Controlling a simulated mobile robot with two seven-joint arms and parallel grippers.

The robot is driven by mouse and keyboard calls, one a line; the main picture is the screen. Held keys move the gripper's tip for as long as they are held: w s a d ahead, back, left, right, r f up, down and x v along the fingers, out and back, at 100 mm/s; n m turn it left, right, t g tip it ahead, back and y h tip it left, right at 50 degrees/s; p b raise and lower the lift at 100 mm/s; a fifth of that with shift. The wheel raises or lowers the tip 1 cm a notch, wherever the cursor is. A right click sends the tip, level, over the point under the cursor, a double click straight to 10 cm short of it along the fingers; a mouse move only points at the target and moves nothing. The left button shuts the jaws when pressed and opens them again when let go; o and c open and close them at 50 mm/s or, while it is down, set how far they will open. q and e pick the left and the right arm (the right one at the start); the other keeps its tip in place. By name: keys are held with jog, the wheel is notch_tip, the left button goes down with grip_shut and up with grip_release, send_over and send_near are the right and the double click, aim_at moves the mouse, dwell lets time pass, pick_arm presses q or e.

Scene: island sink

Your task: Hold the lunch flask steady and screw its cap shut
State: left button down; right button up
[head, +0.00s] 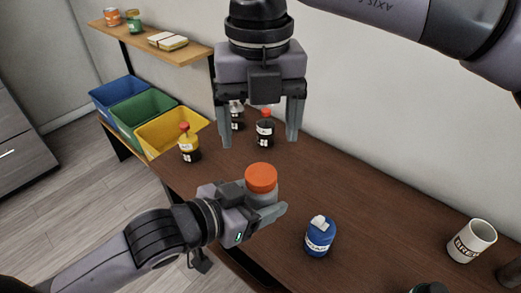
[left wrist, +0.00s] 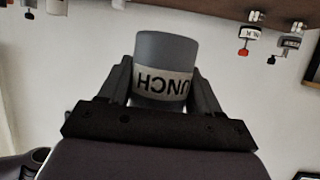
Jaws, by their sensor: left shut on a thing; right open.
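The grey lunch flask (head: 262,196) is upright between the fingers of my left gripper (head: 268,206), which is shut on its body. In the left wrist view, which is upside down, the flask (left wrist: 166,50) shows a pale label with dark letters between the fingers. The orange cap (head: 261,177) sits on top of the flask; how far it is screwed on cannot be told. My right gripper (head: 259,142) is open and empty, pointing down, with its fingertips above the cap in the head view. The cap is hidden in the left wrist view.
A blue bottle (head: 319,238) stands on the brown table (head: 360,205), right of the flask. A white mug (head: 471,241) is at the right. Coloured bins (head: 170,130) are at the left.

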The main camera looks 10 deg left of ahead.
jog(key=shift+d+r, duration=0.1)
jog(key=shift+r, duration=1.85)
jog(key=shift+w, duration=0.1)
